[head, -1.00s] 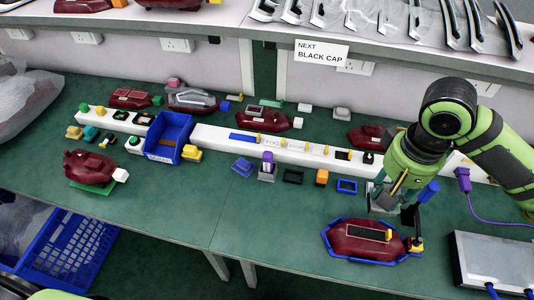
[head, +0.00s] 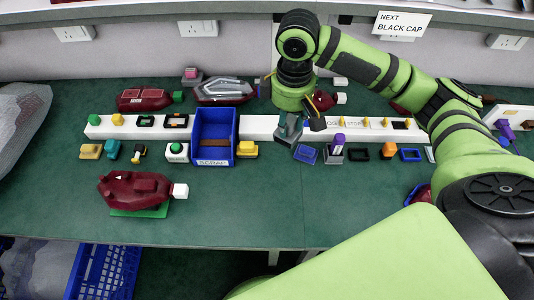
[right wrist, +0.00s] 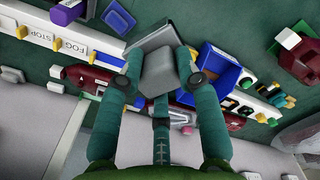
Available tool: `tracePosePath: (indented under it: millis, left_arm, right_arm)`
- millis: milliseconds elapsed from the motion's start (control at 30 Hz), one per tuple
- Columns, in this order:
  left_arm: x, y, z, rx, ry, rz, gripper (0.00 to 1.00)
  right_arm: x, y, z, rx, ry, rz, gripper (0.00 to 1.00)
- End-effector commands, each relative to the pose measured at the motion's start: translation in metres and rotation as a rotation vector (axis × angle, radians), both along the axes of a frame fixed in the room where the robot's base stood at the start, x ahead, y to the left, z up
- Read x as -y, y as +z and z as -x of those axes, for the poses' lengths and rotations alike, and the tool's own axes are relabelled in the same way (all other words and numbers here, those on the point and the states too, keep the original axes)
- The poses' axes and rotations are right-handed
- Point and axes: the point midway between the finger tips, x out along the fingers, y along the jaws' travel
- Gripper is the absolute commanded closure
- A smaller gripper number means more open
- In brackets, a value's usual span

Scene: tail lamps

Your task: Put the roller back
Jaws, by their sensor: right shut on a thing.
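My right gripper (head: 289,129) is above the white rail, between the blue scrap bin and the purple-topped piece in a grey holder. In the right wrist view, my right gripper (right wrist: 160,62) is shut on a grey block-like thing (right wrist: 158,72), with a wider flat grey part (right wrist: 152,38) beyond it. I cannot tell for sure whether this is the roller. My left gripper is not in view.
The blue scrap bin (head: 230,125) stands left of my gripper. The purple-topped piece (head: 337,143) stands to the right, near a blue frame (head: 306,154). The white rail (head: 258,128) carries small parts. A dark red lamp (head: 133,190) lies front left. The front middle table is clear.

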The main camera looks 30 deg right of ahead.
Motion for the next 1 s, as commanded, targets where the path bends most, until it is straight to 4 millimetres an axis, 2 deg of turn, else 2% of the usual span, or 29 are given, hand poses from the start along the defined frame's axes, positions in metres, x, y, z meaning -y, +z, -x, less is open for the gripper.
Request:
tracePosePath:
  millis: [33, 300, 433, 600, 767, 1000]
  left_arm:
    - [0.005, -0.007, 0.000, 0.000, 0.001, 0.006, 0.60]
    - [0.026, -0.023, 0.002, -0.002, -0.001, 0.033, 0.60]
    - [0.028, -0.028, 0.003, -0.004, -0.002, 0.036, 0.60]
    - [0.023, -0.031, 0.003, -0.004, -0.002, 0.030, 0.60]
    - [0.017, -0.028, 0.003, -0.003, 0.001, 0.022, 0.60]
    - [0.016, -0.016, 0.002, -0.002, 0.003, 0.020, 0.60]
  right_arm:
    - [0.012, -0.012, -0.003, -0.004, 0.076, 0.002, 1.00]
    - [0.069, -0.052, -0.016, -0.006, 0.568, -0.002, 1.00]
    - [0.093, -0.066, -0.019, -0.006, 0.758, -0.004, 1.00]
    - [0.112, -0.075, -0.020, -0.004, 0.912, -0.004, 1.00]
    - [0.109, -0.081, -0.025, -0.003, 0.964, -0.009, 1.00]
    - [0.062, -0.110, -0.048, -0.003, 0.968, -0.011, 1.00]
